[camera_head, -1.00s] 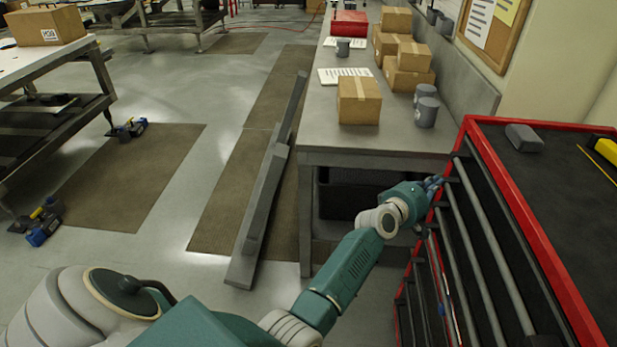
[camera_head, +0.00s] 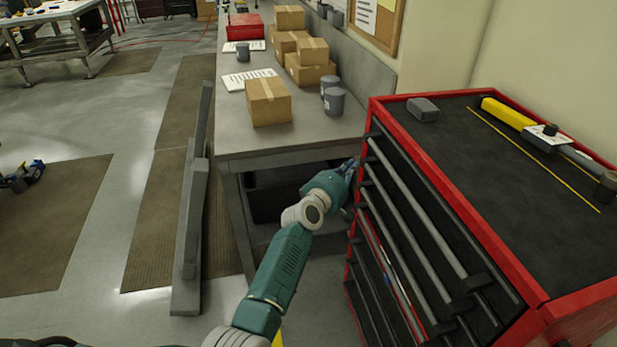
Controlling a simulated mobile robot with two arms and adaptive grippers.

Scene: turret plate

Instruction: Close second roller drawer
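The red and black roller cabinet (camera_head: 440,198) stands at the right, its drawer front facing left, with several long grey bar handles. The upper drawer fronts (camera_head: 425,210) look close to flush with the cabinet; I cannot tell exactly how far the second drawer stands out. Lower on the front, a thin red strip (camera_head: 388,262) shows between drawers. My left gripper (camera_head: 352,167) is at the far end of the drawer front, by the ends of the upper handles. Its fingers are small and dark against the cabinet, so contact and opening are unclear. My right gripper is out of view.
A grey workbench (camera_head: 228,135) with cardboard boxes (camera_head: 268,102), grey cups (camera_head: 333,102) and a red box (camera_head: 245,27) stands beyond the cabinet. Long grey beams (camera_head: 193,215) stand on the floor at left. A yellow tool (camera_head: 507,113) and a grey block (camera_head: 423,109) lie on the cabinet top.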

